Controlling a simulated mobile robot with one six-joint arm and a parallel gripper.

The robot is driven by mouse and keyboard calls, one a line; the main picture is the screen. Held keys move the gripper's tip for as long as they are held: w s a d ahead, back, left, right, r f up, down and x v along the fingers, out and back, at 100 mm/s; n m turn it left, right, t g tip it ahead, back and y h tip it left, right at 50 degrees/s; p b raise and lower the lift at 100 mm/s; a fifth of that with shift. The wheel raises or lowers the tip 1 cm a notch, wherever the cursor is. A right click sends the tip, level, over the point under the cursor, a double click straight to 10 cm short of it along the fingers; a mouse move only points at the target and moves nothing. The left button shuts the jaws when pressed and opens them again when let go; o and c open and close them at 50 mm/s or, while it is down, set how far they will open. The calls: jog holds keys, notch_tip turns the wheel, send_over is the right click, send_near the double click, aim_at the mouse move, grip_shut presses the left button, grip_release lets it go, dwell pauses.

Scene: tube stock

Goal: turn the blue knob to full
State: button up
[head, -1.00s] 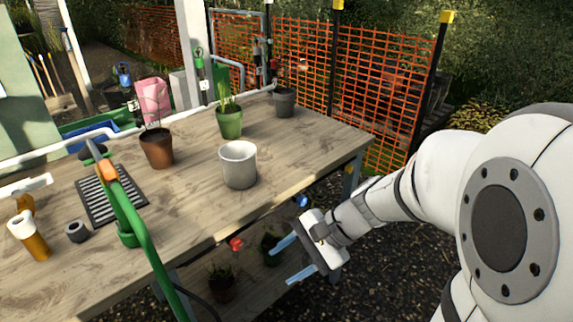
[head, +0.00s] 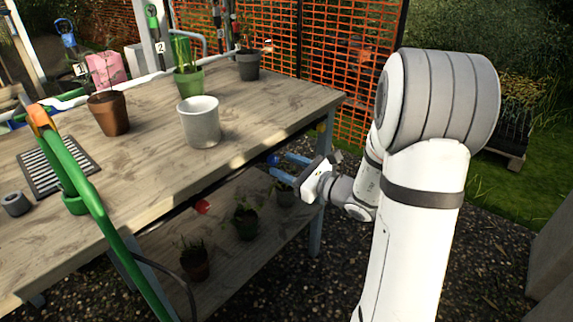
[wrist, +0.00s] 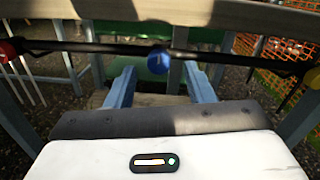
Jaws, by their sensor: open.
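The blue knob (wrist: 158,57) sits on a dark horizontal rail under the bench's front edge. In the wrist view it appears between the tips of my two blue fingers. My gripper (wrist: 160,68) is open, with one finger on each side of the knob's line and nothing held. Whether the tips reach the knob is hard to tell. In the head view my gripper (head: 279,163) points at the bench edge, and a small part of the blue knob (head: 272,159) shows near the fingertips. A light mark shows on the knob's face, but its setting is not readable.
A red knob (wrist: 8,50) is left on the rail and a yellow knob (wrist: 312,77) right. The wooden bench (head: 150,165) overhangs the rail; a grey-white pot (head: 199,122) stands near its edge. A lower shelf (head: 245,260) holds several potted plants.

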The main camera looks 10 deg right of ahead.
aim_at(272, 160)
jog(key=shift+x, duration=1.3)
jog(key=shift+c, duration=0.6)
